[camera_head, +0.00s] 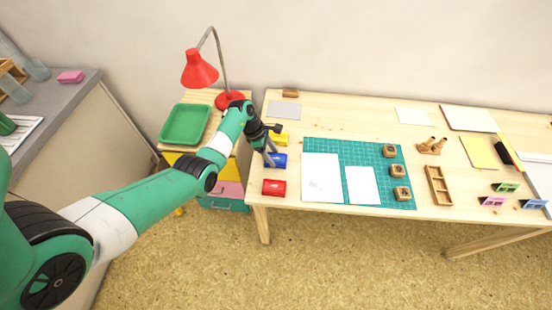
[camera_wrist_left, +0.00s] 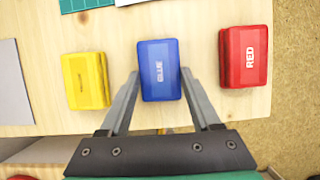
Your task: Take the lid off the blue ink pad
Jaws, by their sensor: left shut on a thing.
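The blue ink pad (camera_head: 279,160) sits near the left end of the wooden table, between the yellow ink pad (camera_head: 281,140) and the red ink pad (camera_head: 274,187). In the left wrist view the blue pad (camera_wrist_left: 160,72) shows its closed lid, lettered BLUE. My left gripper (camera_head: 270,160) reaches down to it, with one finger on each side, shut on the lid. I cannot tell whether the lid has risen at all from its base. My right gripper is not in view.
The yellow pad (camera_wrist_left: 86,80) and the red pad (camera_wrist_left: 245,57) stand close on either side of the fingers. A green cutting mat (camera_head: 330,200) with white paper and wooden stamps lies to the right. A red lamp (camera_head: 200,70) and green tray (camera_head: 186,124) stand left.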

